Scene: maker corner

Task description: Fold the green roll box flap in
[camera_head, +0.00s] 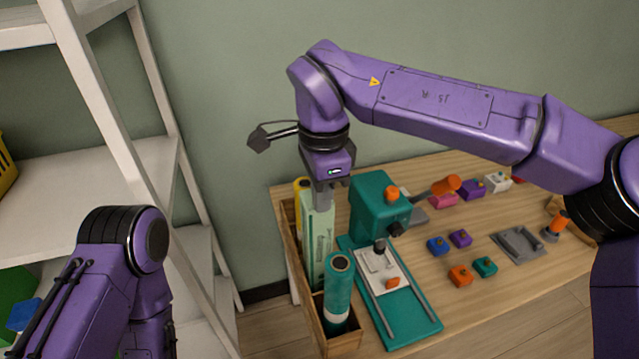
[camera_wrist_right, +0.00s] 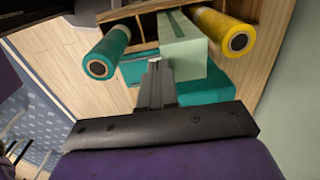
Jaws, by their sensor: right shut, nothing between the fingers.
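The pale green roll box (camera_head: 318,245) stands upright in a wooden bin, between a yellow roll and a teal roll. It also shows in the right wrist view (camera_wrist_right: 182,52), with a darker green strip along one face. My right gripper (camera_head: 322,200) points down at the top of the box, its fingers shut and empty. In the right wrist view the closed fingers (camera_wrist_right: 155,66) overlap the near edge of the box; I cannot tell whether they touch it. The flap does not show clearly, as the gripper covers the box top. My left gripper is outside the view.
The teal roll (camera_head: 338,290) stands at the bin's near end, and the yellow roll (camera_head: 301,185) at its far end. A teal press (camera_head: 378,210) stands close to the right. Small coloured blocks and a grey tray (camera_head: 519,243) lie farther right. White shelves (camera_head: 95,90) stand left.

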